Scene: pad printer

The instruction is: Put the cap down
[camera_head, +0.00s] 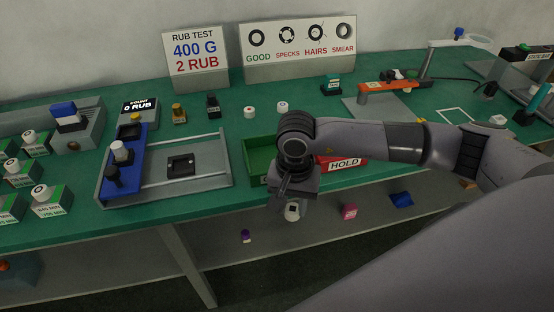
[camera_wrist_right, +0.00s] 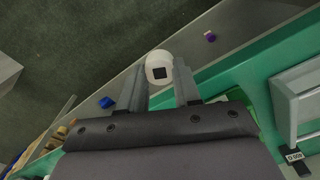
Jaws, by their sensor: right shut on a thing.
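My right gripper (camera_head: 290,200) is shut on a white cap (camera_head: 292,212) with a dark square mark on it. In the right wrist view the cap (camera_wrist_right: 159,65) sits between the two fingertips (camera_wrist_right: 165,78). In the head view the gripper hangs in front of the bench's front edge, with the cap below the level of the bench top. The green tray (camera_head: 258,150) and the red tray marked HOLD (camera_head: 345,162) are just behind it, partly hidden by my arm. My left gripper is not in view.
A sliding rub-test rig (camera_head: 215,178) stands left of the green tray. Two white caps, one with a reddish mark (camera_head: 249,113) and one with a bluish mark (camera_head: 283,107), stand behind the trays. A pink block (camera_head: 349,211) and a blue piece (camera_head: 401,200) lie below the bench top.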

